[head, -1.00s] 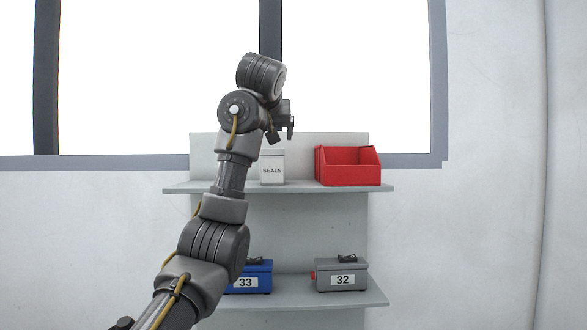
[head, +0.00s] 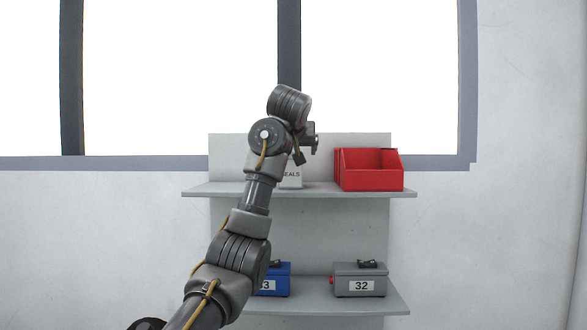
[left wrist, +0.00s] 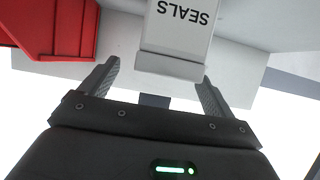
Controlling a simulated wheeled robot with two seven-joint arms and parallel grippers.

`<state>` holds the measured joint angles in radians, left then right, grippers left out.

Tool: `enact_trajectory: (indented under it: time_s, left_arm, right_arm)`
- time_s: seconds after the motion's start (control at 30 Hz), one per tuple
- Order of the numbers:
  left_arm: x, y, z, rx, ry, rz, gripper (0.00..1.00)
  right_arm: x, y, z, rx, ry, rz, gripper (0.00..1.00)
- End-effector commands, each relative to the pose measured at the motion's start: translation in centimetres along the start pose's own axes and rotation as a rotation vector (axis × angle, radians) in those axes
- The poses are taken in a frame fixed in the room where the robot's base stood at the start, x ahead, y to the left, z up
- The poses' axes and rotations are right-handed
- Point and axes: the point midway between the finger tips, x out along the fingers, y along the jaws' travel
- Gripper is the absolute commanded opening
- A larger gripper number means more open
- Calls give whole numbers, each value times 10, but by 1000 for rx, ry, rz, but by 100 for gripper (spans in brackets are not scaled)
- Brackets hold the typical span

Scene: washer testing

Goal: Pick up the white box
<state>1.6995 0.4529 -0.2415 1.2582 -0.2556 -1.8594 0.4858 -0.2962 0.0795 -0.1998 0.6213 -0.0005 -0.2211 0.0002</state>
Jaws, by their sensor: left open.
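The white box (head: 292,180), marked SEALS, stands on the upper shelf and is partly hidden behind my left arm in the head view. In the left wrist view the box (left wrist: 178,30) appears upside down, with its lid edge nearest my gripper. My left gripper (head: 306,146) is above the box in the head view. In the left wrist view its two open fingers (left wrist: 158,88) point toward the box, one to each side of its lid, and nothing is between them. I cannot tell the exact gap to the box. My right gripper is not in view.
A red bin (head: 370,172) stands right of the box on the upper shelf (head: 350,190). A blue box (head: 277,280) and a grey box marked 32 (head: 359,281) stand on the lower shelf (head: 320,304). A back panel (head: 345,140) rises behind the upper shelf.

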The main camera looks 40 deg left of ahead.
Motion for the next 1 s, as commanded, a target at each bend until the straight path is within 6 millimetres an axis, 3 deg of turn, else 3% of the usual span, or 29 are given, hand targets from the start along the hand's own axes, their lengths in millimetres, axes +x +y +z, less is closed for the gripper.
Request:
enact_trajectory:
  time_s: [0.1,0.23,0.4,0.6,1.0]
  left_arm:
    - [14,0,-2,1,-3,-2,89]
    - [32,-1,2,1,-4,-3,89]
    - [44,0,5,1,-1,-1,89]
    - [44,0,6,0,1,0,89]
    - [44,0,6,0,-1,-1,37]
  right_arm:
    - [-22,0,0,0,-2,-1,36]
    - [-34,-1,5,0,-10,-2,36]
    - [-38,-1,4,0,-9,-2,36]
    - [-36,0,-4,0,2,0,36]
    - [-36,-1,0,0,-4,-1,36]
